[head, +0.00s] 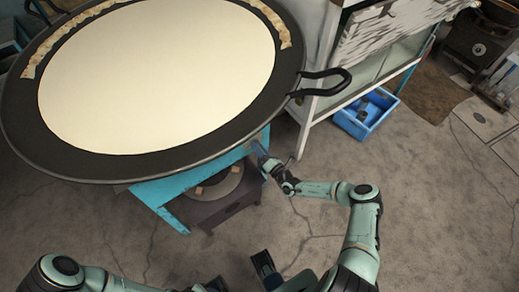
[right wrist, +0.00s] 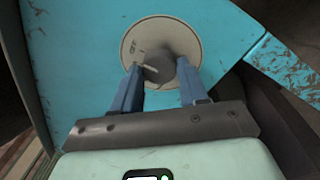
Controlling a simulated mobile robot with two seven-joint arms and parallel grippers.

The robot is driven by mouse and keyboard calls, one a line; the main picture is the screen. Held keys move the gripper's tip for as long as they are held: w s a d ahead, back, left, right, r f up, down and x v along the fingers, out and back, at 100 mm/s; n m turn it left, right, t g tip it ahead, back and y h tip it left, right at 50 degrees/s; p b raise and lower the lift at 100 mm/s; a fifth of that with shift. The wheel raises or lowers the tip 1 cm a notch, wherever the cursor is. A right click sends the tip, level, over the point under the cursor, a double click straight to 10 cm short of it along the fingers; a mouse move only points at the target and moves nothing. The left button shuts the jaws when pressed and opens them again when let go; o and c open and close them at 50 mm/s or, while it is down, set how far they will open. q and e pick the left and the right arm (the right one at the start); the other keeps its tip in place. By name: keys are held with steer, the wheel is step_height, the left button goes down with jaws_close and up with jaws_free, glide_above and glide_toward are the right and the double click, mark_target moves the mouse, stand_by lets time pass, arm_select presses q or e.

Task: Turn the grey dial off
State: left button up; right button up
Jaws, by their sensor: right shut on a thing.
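The grey dial (right wrist: 181,72) sits on a pale round plate (right wrist: 143,40) with a marking, set in a turquoise panel. In the right wrist view my right gripper (right wrist: 158,80) has its two blue fingers on either side of the dial, shut on it. In the head view my right gripper (head: 262,154) reaches the right end of the turquoise stand (head: 165,195), under the big pan; the dial is hidden there. My left arm (head: 65,268) comes in at the bottom left. Its gripper cannot be made out clearly at the bottom edge.
A large black-rimmed pan (head: 130,165) holding a pale liquid covers the upper left, with a handle (head: 325,82) sticking out right. A dark burner stand (head: 222,205) is below it. A white cabinet (head: 312,105) and blue crate (head: 368,115) stand right.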

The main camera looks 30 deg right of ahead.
steer(key=o, duration=1.1)
steer(key=shift+c, duration=0.2)
steer(key=s+d+p, duration=0.1)
steer(key=s, duration=1.2)
steer(key=shift+s+d+f, duration=0.2)
steer(key=shift+d+f, duration=0.15)
